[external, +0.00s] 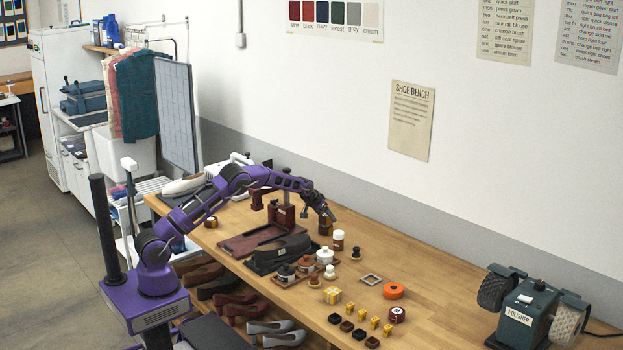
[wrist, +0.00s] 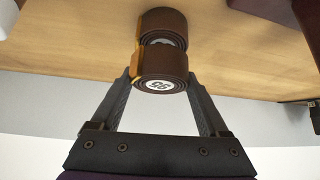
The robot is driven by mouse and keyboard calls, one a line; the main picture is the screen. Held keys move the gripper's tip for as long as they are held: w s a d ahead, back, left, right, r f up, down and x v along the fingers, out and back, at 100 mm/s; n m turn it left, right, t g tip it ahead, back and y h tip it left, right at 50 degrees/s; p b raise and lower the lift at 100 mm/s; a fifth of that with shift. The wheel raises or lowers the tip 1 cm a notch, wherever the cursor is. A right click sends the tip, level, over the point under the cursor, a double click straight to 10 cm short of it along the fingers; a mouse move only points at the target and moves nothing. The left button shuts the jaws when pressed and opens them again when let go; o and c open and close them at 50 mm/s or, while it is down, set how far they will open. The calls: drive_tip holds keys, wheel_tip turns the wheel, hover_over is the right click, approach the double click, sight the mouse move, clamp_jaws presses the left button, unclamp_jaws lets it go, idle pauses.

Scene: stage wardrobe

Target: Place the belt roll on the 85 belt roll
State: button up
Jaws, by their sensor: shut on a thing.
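A dark brown belt roll (wrist: 163,68) with a tan strap and a white round label, apparently reading 95, is between the fingers of my gripper (wrist: 162,80) in the wrist view. My gripper is shut on it. A second brown belt roll (wrist: 163,20) lies just beyond it, in line with it; whether they touch is unclear, and its label is hidden. In the external view my gripper (external: 326,212) points down over the bench, with brown rolls (external: 325,226) right below it. Another labelled roll (external: 397,314) stands at the bench's front, its number unreadable.
A white-capped jar (external: 338,239) stands close to the right of the rolls. The bench between is mostly clear.

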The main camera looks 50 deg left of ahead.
drive_tip(key=shift+f, duration=0.65)
drive_tip(key=shift+f, duration=0.15)
drive_tip(key=o, duration=1.3)
drive_tip(key=shift+s+r, duration=0.1)
drive_tip(key=shift+r, duration=0.25)
drive_tip(key=v, duration=1.1)
drive_tip(key=shift+s+r, duration=0.2)
